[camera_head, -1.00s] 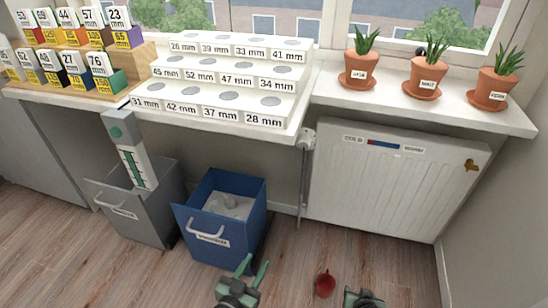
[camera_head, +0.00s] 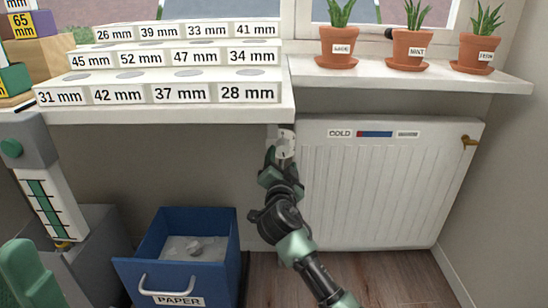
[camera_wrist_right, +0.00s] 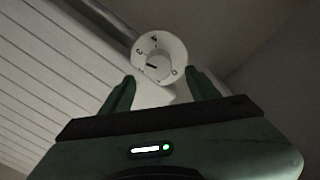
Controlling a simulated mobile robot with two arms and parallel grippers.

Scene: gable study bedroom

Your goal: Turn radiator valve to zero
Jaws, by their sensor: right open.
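The radiator valve (camera_head: 285,146) is a white round knob at the upper left corner of the white radiator (camera_head: 385,190). It also shows in the right wrist view (camera_wrist_right: 160,57), its face toward the camera, with dark marks around the rim and a short dark pointer line near the middle. Most marks are too small to read surely. My right gripper (camera_head: 281,167) is just below the knob, open, with its fingertips on either side of the knob's near edge in the wrist view (camera_wrist_right: 160,77). I cannot tell whether they touch it. A green part of my left arm shows at the lower left.
A blue bin labelled PAPER (camera_head: 180,255) stands on the floor to the left, beside a grey bin (camera_head: 95,260). A white shelf edge with stepped millimetre labels (camera_head: 165,95) overhangs left of the valve. Potted plants (camera_head: 409,48) stand on the sill above the radiator.

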